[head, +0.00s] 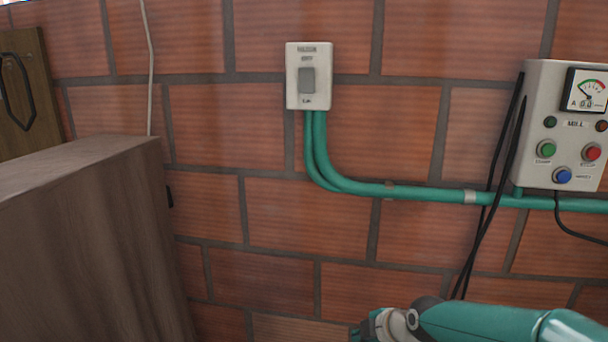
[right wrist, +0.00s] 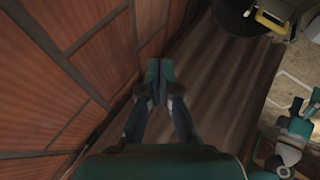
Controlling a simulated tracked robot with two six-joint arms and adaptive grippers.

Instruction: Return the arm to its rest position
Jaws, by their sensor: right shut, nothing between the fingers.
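My right arm comes in at the lower right of the head view, teal with a pale grey joint, in front of the brick wall. Its gripper end (head: 372,328) is at the bottom edge, partly cut off. In the right wrist view my right gripper (right wrist: 158,75) has its two fingertips together and empty. It is beside the brick wall, apart from it as far as I can tell. My left gripper does not show in the head view.
A switch box (head: 308,76) with green conduit (head: 420,190) is on the brick wall. A control panel (head: 565,125) with buttons, a gauge and hanging black cables is at right. A brown wooden cabinet (head: 90,240) fills the lower left. A wooden board (head: 30,90) with a handle is behind it.

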